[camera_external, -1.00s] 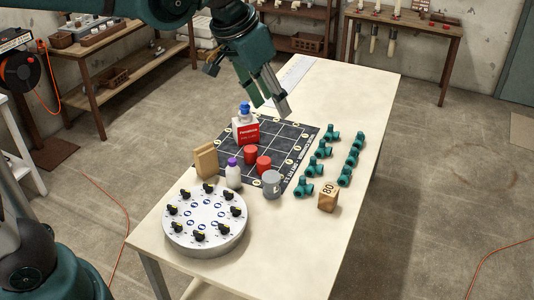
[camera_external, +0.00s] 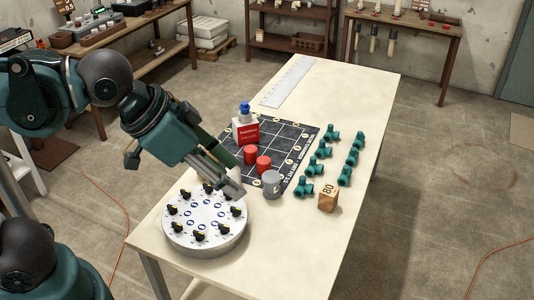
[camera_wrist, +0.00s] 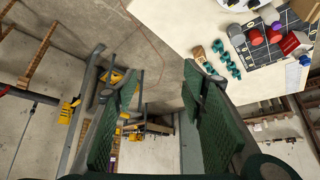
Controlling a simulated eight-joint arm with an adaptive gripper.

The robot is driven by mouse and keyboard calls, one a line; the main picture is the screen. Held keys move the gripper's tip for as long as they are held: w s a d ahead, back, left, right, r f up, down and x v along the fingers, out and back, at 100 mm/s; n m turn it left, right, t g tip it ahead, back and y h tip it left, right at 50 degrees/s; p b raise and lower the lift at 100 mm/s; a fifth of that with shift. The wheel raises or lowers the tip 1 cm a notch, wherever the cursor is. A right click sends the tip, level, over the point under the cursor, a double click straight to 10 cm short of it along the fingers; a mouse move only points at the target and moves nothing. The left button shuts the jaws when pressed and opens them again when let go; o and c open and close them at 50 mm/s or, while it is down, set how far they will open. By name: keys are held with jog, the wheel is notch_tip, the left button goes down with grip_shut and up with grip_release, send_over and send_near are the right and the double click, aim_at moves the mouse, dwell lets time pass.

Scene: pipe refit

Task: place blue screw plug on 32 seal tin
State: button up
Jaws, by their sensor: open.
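The container also shows at the right edge of the wrist view (camera_wrist: 291,43). A grey tin (camera_external: 272,184) stands at the mat's near edge; I cannot read a 32 on it. My gripper (camera_external: 232,187) is open and empty, above the round white dial plate's far right edge and left of the grey tin. In the wrist view its two green fingers (camera_wrist: 160,72) are spread apart with nothing between them.
Two red cylinders (camera_external: 257,159) stand on the mat (camera_external: 291,145). Teal pipe fittings (camera_external: 318,168) and a wooden 80 block (camera_external: 328,198) stand to the right. The dial plate (camera_external: 204,222) has black knobs. The table's far part is clear beside a ruler (camera_external: 287,82).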

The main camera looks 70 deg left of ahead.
jog(key=shift+s+d+f, duration=0.45)
jog(key=shift+s, duration=0.2)
